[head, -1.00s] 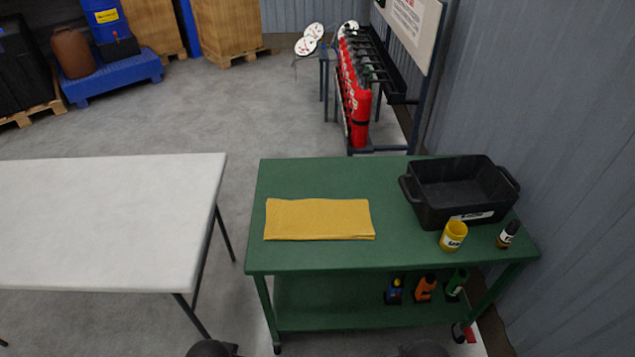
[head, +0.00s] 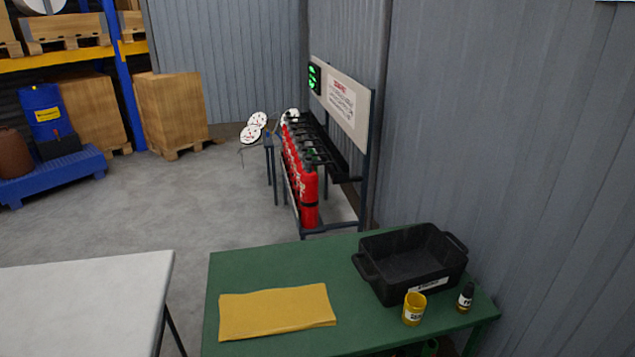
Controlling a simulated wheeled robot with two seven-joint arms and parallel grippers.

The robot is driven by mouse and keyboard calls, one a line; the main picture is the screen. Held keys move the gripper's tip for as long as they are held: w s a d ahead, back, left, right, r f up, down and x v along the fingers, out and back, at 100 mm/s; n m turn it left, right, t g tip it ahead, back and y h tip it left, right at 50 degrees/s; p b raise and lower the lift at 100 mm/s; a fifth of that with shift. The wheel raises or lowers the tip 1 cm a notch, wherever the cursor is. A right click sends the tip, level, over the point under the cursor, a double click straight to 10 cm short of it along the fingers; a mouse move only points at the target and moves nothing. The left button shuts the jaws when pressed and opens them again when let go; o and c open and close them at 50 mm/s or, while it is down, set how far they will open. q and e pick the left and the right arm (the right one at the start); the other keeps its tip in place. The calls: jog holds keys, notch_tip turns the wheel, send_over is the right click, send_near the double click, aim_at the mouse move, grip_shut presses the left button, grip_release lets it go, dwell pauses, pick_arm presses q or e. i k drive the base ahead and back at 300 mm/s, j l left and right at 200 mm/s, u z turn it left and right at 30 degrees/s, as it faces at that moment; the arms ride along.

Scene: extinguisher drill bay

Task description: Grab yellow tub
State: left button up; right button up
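The yellow tub (head: 414,309) is a small yellow container with a white label. It stands upright on the green cart's top (head: 262,270), near the front edge and right of the middle. It is just in front of a black bin (head: 408,262) with side handles. A small dark bottle (head: 465,297) stands to its right. Neither of my grippers is in the head view.
A folded yellow cloth (head: 277,311) lies on the cart to the left of the tub. A white table (head: 85,300) stands left of the cart, with a gap between. A grey corrugated wall (head: 520,150) rises close on the right. Red extinguishers (head: 307,195) stand in a rack behind.

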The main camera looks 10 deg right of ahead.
aim_at(415, 303)
jog(key=k+l+z, duration=0.15)
jog(key=z, duration=0.2)
jog(key=k+l+z, duration=0.1)
jog(key=l+z, duration=0.25)
jog(key=k+l+z, duration=0.1)
jog(key=l+z, duration=0.25)
jog(key=j, duration=0.1)
